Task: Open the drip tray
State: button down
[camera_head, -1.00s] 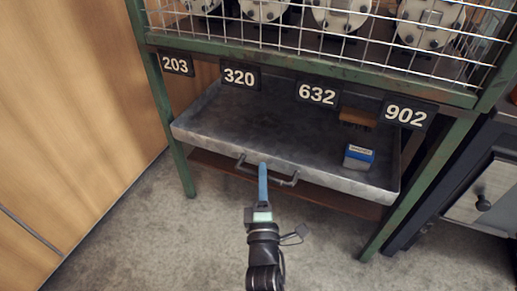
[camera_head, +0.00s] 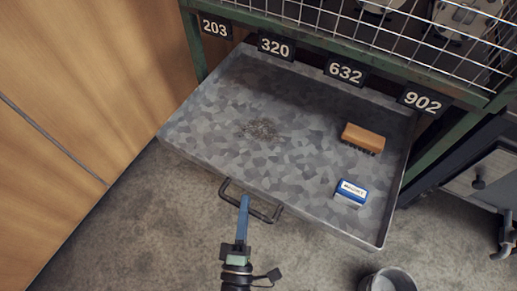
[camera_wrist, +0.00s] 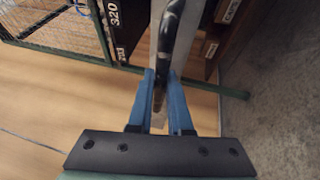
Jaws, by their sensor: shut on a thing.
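The drip tray (camera_head: 245,165) is a wide, shallow galvanised metal tray under the green rack, pulled well out towards me in the head view. Its dark bar handle (camera_head: 268,214) sits on the front wall. My gripper (camera_head: 243,203) has blue fingers and is shut on the handle near its middle. In the wrist view the fingers (camera_wrist: 161,92) stand on either side of the dark handle bar (camera_wrist: 168,45). A wooden brush (camera_head: 363,138), a blue and white box (camera_head: 350,193) and a patch of dark debris (camera_head: 260,130) lie in the tray.
The green rack (camera_head: 420,70) with wire mesh and number plates stands above the tray. A wooden panel wall (camera_head: 80,90) is close on the left. A grey cabinet (camera_head: 482,178) stands at right and a metal bucket (camera_head: 390,281) at lower right. Bare floor lies in front.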

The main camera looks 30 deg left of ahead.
jog(key=shift+s, duration=2.45)
jog(key=c, duration=0.8)
grip_release()
jog(key=shift+c, duration=0.2)
jog(key=shift+s, duration=0.1)
jog(key=p+v, duration=0.2)
jog(key=v, duration=1)
jog(key=shift+s, duration=0.35)
jog(key=shift+d+f, duration=0.1)
jog(key=shift+f, duration=0.1)
